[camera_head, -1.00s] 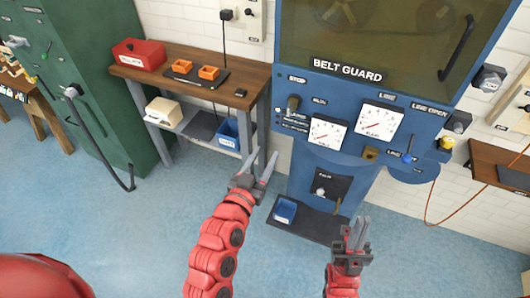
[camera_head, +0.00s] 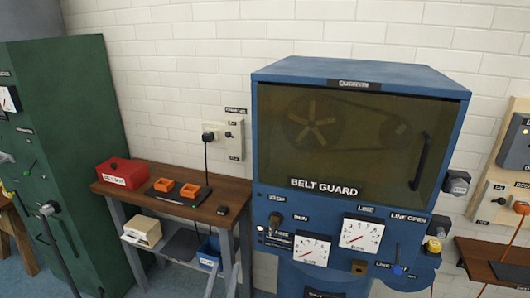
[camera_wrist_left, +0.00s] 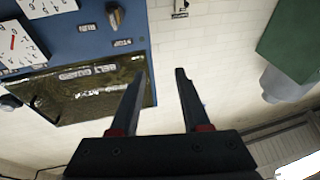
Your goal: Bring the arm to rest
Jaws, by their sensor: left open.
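My left gripper (camera_wrist_left: 160,72) shows in the left wrist view with its two dark fingers apart. Nothing is between the fingers, and the gap looks onto a white brick wall. Neither of my arms shows in the head view. The blue machine with the belt guard (camera_head: 345,135) stands in the middle right of the head view. The same machine appears upside down at the upper left of the left wrist view (camera_wrist_left: 75,42), behind the fingers. My right gripper is out of sight.
A wooden bench (camera_head: 228,192) left of the blue machine holds a red box (camera_head: 122,172) and a dark tray with two orange pieces (camera_head: 165,184). A green cabinet (camera_head: 75,130) stands at the left. Another wooden surface (camera_head: 480,255) is at the right edge.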

